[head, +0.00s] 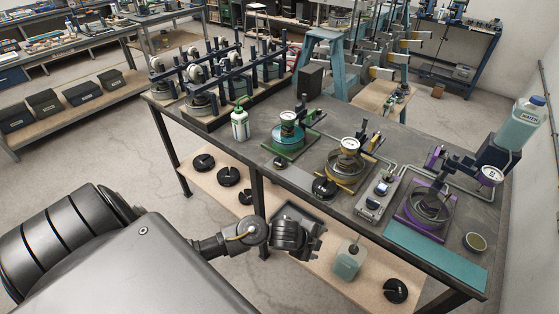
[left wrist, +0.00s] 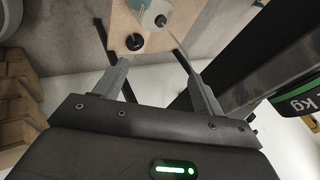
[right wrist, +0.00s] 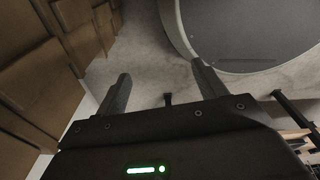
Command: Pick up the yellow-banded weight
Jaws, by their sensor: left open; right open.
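I cannot make out a yellow band on any weight. In the head view a dark round weight (head: 325,188) stands on the bench near the yellow-framed gauge device (head: 345,165); its band is unclear. The left wrist view shows, close at the right edge, a dark weight with a green band (left wrist: 300,95) and "kg" lettering. My left gripper (head: 316,240) is beside the bench's front edge, below and left of the weight on top; its open, empty jaws show in the left wrist view (left wrist: 155,68). My right gripper (right wrist: 163,88) is open and empty, away from the bench.
Several black weights (head: 228,176) lie on the bench's lower shelf (head: 185,172), with a translucent jug (head: 348,260) and another black weight (head: 395,290). A teal mat (head: 435,258) and a purple device (head: 428,210) fill the bench's right end. Cardboard boxes (right wrist: 40,75) stand left of my right gripper.

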